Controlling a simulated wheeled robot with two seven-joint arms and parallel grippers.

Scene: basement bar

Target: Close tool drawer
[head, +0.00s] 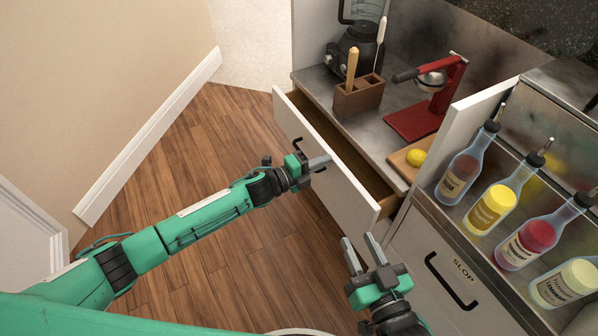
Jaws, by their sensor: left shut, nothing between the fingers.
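The tool drawer (348,192) is pulled out from under the steel counter. Its white front stands off the cabinet and its wooden inside shows. My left gripper (322,163) is shut and empty, and overlaps the middle of the drawer front in the head view. I cannot tell whether it touches the front. A dark handle part shows beside it, and the rest is hidden behind the gripper. My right gripper (361,240) is open and empty, below the near end of the drawer front, its fingers pointing up in the picture.
The counter (318,84) holds a blender (357,50), a wooden tool holder (358,97), a red press (437,100) and a lemon (416,157) on a board. Several bottles stand in the rack at right, above the SLOP door (430,265). Open wood floor (200,150) lies left.

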